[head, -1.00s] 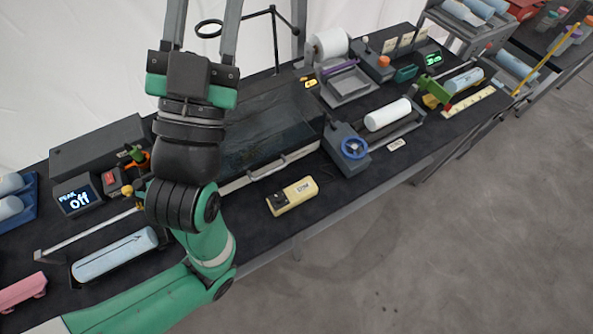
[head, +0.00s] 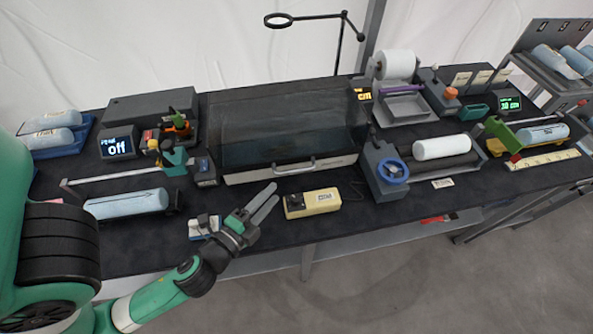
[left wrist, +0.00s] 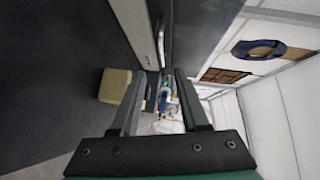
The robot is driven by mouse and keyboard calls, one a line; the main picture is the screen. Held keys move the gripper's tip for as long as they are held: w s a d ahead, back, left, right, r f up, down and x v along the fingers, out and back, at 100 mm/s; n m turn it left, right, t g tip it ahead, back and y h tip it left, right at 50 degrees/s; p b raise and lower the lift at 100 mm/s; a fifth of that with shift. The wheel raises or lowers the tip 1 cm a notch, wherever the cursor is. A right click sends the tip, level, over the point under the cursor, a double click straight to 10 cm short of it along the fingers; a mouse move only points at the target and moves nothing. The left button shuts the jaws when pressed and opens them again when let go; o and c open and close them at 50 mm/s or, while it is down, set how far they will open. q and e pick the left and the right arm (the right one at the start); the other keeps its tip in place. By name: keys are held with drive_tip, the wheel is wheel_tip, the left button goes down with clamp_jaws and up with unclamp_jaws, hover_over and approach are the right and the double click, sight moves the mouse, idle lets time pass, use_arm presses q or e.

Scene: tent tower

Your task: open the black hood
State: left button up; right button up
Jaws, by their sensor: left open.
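The black hood (head: 290,125) is a dark, see-through cover at the middle back of the table. It looks closed, with a pale front edge and a metal bar handle (head: 280,167) along its front. My left gripper (head: 276,191) is open and empty, its fingers pointing toward the handle from just in front of it and apart from it. In the left wrist view the handle (left wrist: 160,42) shows above and beyond the space between the open fingers (left wrist: 159,72), beside the dark hood (left wrist: 200,28). My right gripper is not in view.
A beige box with a dark knob (head: 314,202) sits right of my left gripper. A small white-and-blue item (head: 204,226) lies left of it. A blue-wheeled roller device (head: 390,172) stands to the right, a white-blue cylinder (head: 127,204) to the left.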

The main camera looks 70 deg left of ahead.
sight(293, 172)
use_arm(q)
drive_tip(key=p+x, duration=0.2)
drive_tip(key=x, duration=0.7)
drive_tip(key=shift+w+a+r+p, duration=0.15)
drive_tip(key=shift+w+a+p, duration=0.1)
drive_tip(key=shift+w+p, duration=0.1)
drive_tip(key=shift+w+a, duration=0.35)
drive_tip(key=shift+w, duration=0.15)
drive_tip(key=shift+c, duration=0.2)
clamp_jaws()
